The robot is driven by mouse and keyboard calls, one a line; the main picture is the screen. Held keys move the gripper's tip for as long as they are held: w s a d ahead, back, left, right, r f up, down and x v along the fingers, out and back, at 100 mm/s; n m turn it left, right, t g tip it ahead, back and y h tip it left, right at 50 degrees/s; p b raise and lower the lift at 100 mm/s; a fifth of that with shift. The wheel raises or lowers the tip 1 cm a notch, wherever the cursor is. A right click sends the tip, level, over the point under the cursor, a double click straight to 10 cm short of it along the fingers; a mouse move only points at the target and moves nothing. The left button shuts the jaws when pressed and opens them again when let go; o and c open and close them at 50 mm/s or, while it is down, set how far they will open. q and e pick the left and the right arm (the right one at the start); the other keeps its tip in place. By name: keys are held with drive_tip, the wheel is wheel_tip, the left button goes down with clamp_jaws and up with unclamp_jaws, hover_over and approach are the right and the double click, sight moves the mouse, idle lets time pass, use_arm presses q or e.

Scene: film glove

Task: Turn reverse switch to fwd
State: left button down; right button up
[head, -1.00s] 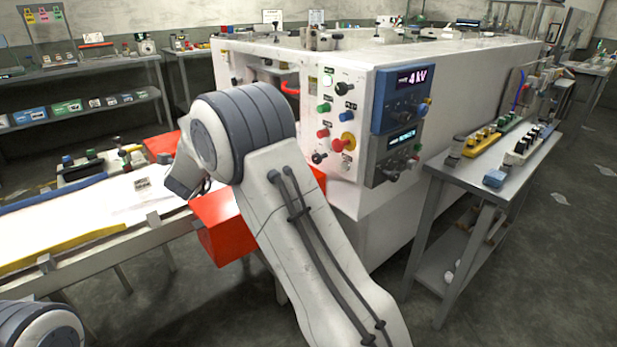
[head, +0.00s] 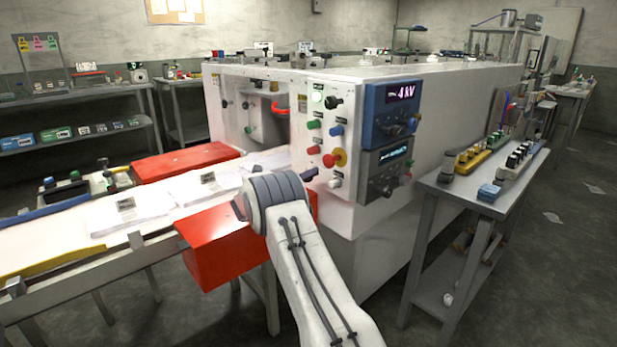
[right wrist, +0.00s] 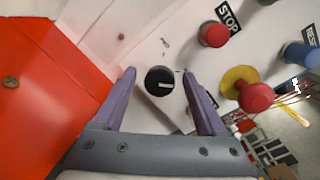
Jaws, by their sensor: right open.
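The switch is a black round knob (right wrist: 159,81) with a white pointer line, on the white machine panel. It also shows low on the panel in the head view (head: 335,183), below a red mushroom button on a yellow ring (head: 338,157). My right gripper (right wrist: 160,74) is open, with one purple-grey finger on each side of the knob in the right wrist view. A gap shows between each finger and the knob; I cannot tell the depth. The pointer line points right in that view. The switch's label is not readable. My left gripper is out of view.
A red STOP button (right wrist: 213,35), the mushroom button (right wrist: 256,97) and a blue button (right wrist: 300,54) sit close by. A red box (head: 222,245) stands beside the panel. A conveyor (head: 70,245) runs left; a metal side table (head: 465,190) stands right.

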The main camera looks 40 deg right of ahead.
drive_tip(key=shift+w+d, duration=0.15)
drive_tip(key=shift+d, duration=0.55)
clamp_jaws()
